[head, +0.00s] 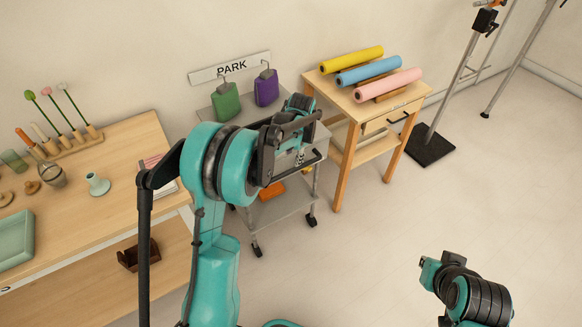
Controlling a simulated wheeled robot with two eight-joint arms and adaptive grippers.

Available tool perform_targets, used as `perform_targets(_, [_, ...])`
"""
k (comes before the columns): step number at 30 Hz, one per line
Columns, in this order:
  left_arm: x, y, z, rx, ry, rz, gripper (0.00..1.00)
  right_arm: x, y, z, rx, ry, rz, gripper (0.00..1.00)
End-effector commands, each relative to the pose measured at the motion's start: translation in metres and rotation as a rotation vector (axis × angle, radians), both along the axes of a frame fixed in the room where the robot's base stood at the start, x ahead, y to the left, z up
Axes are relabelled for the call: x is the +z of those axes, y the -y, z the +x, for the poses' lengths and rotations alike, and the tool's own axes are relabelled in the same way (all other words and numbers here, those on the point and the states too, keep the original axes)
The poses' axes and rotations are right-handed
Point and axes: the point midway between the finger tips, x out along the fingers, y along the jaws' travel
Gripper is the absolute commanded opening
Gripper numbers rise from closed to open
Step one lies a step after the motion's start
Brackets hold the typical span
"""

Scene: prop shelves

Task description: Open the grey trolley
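The grey trolley (283,207) stands on castors against the wall, under the PARK sign (230,67). It has a grey top, a drawer front with a dark handle (312,160), and an open lower shelf. My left arm reaches across it and hides much of its top and front. My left gripper (298,128) is at the trolley's front upper part, close to the handle. I cannot tell whether it touches the handle, and its fingers are too hidden to judge. Part of my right arm shows at the bottom right, but its gripper does not clearly show.
A green bottle (226,102) and a purple bottle (266,88) stand on the trolley. A wooden table (343,105) with coloured rolls stands to the right, a long workbench (130,135) to the left. A black stand base (430,146) is further right. The front floor is clear.

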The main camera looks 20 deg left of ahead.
Motion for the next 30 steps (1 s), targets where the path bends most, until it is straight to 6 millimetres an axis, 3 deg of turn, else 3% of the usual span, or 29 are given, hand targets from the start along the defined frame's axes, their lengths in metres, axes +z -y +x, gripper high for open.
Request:
perform_targets(3, [-0.024,-0.006,0.014,-0.033,-0.035,0.013,0.38,0.003,0.000,0.000,0.000,0.000,0.000,0.00])
perform_targets(8, [-0.040,-0.009,0.020,-0.052,-0.055,0.020,0.38,0.002,0.000,0.000,0.000,0.000,0.000,0.00])
perform_targets(21, [-0.104,-0.019,0.028,-0.052,-0.055,0.020,0.38,-0.023,0.000,0.000,0.000,0.000,0.000,0.00])
perform_targets(30, [-0.114,-0.021,0.029,-0.052,-0.055,0.020,0.38,-0.026,0.000,0.000,0.000,0.000,0.000,0.00])
